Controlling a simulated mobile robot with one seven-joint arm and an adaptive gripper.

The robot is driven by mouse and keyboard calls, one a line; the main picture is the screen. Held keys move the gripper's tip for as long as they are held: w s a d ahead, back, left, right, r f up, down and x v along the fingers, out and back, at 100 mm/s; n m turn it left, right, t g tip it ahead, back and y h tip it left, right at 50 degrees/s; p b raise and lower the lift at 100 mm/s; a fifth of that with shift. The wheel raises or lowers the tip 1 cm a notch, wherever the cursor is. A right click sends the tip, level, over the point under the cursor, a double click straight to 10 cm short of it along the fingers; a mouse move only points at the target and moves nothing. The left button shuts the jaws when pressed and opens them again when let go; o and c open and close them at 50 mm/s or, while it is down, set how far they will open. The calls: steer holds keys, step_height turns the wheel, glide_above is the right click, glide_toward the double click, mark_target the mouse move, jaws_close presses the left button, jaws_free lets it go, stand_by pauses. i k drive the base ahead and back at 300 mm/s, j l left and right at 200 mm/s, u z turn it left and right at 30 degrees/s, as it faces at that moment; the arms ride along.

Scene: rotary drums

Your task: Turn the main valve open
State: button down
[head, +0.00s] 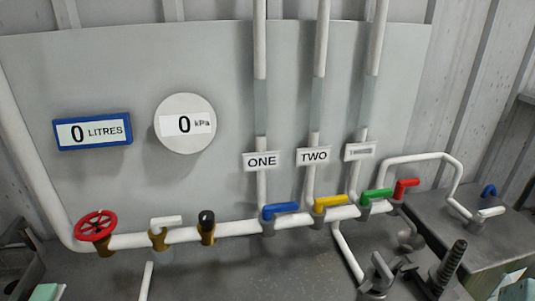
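A red round handwheel valve (95,226) sits on the left end of the white horizontal pipe (235,229), on a yellow-brown body. To its right, on the same pipe, are a valve with a white lever (166,221) and a fitting with a black top (207,226). No label marks any of these as the main valve. I do not make out my gripper in this view. Two displays on the panel read 0: a blue-framed litres display (92,131) and a round kPa gauge (185,124).
Blue (280,209), yellow (330,202), green (376,195) and red (405,188) lever handles line the pipe's right part. Signs ONE (262,161) and TWO (313,156) hang above. A dark ribbed handle (450,265) and grey metal fitting (380,273) stand at lower right.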

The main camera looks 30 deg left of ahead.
mark_target(96, 226)
steer(key=u, duration=2.5)
steer(key=i+j+z, duration=0.1)
steer(key=j+z, duration=0.3)
steer(key=i+j+z, duration=0.1)
steer(key=j+z, duration=0.15)
steer(key=z, duration=0.15)
steer(key=j+z, duration=0.25)
steer(key=j, duration=0.5)
steer(key=i, duration=0.05)
